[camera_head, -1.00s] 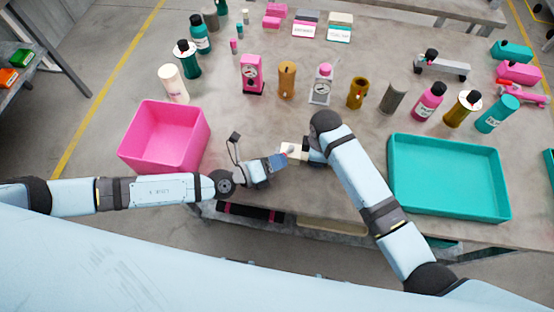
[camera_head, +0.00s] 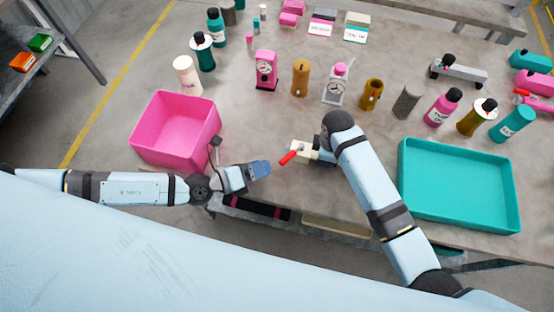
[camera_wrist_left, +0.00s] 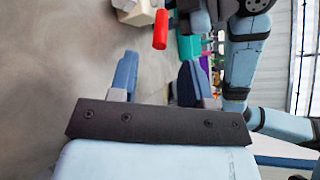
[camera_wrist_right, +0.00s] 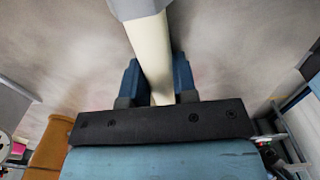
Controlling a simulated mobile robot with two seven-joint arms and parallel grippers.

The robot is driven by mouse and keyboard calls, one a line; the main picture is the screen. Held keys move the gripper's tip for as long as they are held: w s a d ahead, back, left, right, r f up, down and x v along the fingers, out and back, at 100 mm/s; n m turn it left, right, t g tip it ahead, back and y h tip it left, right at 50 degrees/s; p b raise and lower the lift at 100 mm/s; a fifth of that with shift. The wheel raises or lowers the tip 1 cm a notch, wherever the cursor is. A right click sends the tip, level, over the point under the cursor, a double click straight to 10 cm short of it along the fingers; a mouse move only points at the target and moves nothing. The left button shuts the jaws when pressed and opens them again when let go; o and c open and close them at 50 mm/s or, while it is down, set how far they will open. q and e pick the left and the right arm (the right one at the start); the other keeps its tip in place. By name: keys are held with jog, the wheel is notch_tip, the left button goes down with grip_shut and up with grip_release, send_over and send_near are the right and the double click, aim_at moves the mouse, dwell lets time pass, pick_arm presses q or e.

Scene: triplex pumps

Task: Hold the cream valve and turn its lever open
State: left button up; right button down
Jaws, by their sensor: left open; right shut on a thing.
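The cream valve (camera_head: 303,147) is held over the front part of the table by my right gripper (camera_head: 322,151). In the right wrist view its cream body (camera_wrist_right: 150,52) runs between the two blue fingers, which are shut on it. Its red lever (camera_head: 289,157) sticks out down and to the left in the head view. My left gripper (camera_head: 264,168) is open and empty, a little left of the lever and apart from it. In the left wrist view the red lever (camera_wrist_left: 160,30) and part of the cream valve (camera_wrist_left: 135,12) show beyond the open fingers (camera_wrist_left: 157,80).
A pink bin (camera_head: 136,143) stands left and a teal tray (camera_head: 510,190) right. Bottles, gauges and cylinders stand in a row behind, including a pink gauge (camera_head: 265,70) and a brown cylinder (camera_head: 300,77). The table between them and my grippers is clear.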

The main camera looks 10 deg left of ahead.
pick_arm(q)
jog(key=shift+v, duration=1.95)
jog(key=w+d+r+n+t+y, duration=0.1)
jog(key=w+r+n+t+y, duration=0.4)
jog(key=n, duration=0.5)
jog(key=n+g+y, duration=0.3)
jog(key=n+g, duration=0.9)
jog(key=n, duration=0.7)
send_near(286, 157)
jog(key=x, duration=0.9)
